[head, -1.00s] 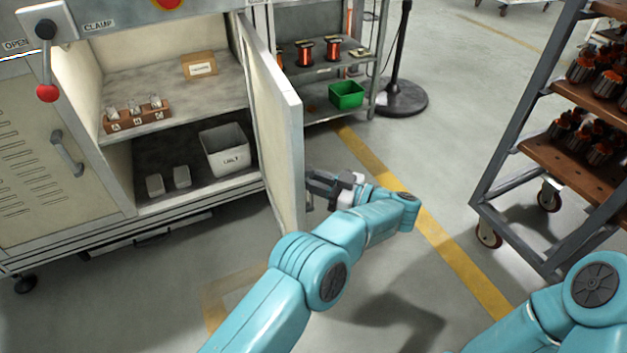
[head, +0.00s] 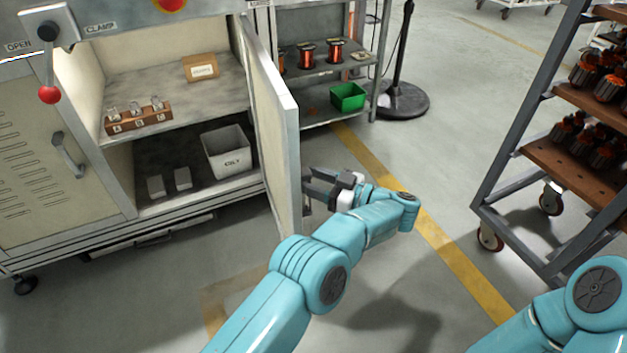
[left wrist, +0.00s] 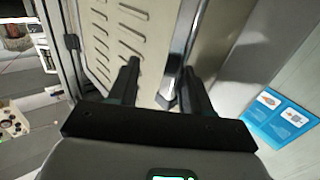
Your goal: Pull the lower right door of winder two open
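The lower right door (head: 277,130) of the winder's cabinet (head: 118,30) stands wide open, swung out toward me, and the shelves behind it are exposed. My left gripper (head: 312,186) is at the outer face of the door, near its free edge. In the left wrist view, the two dark fingers of the left gripper (left wrist: 160,82) are spread apart in front of the louvred door panel (left wrist: 112,38). A shiny metal handle bar (left wrist: 180,45) shows beside the right-hand finger; I cannot tell whether they touch. My right gripper is out of view.
Inside are a brown box (head: 201,68), a small wooden rack (head: 139,119) and a grey bin (head: 226,151). A shelf with copper spools (head: 306,54) and a green bin (head: 348,96) stands behind. A wheeled rack (head: 497,150) is at right. The floor between is clear.

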